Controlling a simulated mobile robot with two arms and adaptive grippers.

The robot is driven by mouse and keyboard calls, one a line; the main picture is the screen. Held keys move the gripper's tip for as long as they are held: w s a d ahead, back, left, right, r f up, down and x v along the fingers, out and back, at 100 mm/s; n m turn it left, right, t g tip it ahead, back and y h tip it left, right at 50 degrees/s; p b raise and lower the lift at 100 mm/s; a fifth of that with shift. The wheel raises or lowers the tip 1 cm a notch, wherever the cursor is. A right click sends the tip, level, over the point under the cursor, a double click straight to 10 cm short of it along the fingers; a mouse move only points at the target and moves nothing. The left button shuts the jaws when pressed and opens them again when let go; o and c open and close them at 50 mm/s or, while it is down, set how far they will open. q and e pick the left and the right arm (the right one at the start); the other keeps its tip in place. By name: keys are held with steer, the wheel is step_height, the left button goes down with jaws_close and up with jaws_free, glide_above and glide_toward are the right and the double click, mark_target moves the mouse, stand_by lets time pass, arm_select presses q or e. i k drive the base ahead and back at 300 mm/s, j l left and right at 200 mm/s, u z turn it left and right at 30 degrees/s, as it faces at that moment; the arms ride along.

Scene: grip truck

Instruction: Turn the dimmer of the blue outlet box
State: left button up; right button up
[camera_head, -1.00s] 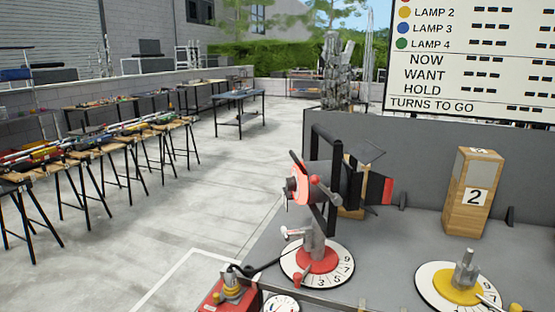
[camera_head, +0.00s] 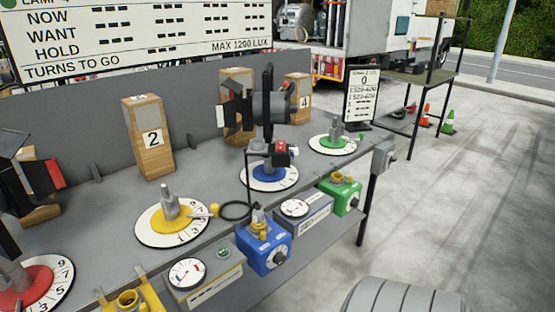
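The blue outlet box (camera_head: 250,262) hangs at the front edge of the grey bench in the middle of the head view. Its dark round dimmer knob (camera_head: 278,257) is on the front face; its exact setting is too small to read. A yellow and grey connector (camera_head: 259,222) sits on top of the box, with a black cable looping to its left. Behind it, a black lamp (camera_head: 270,104) stands over the blue-centred dial (camera_head: 269,173). Neither of my grippers shows in this view.
A meter box (camera_head: 203,282) and a yellow box (camera_head: 127,300) are left of the blue box. Another meter box (camera_head: 303,222) and a green box (camera_head: 341,197) are right of it. A grey ribbed shape (camera_head: 405,297) fills the bottom right. Paved floor right of the bench is open.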

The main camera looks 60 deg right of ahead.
mark_target(279, 258)
steer(key=z, duration=1.7)
steer(key=i+l, duration=0.15)
steer(key=l, duration=0.15)
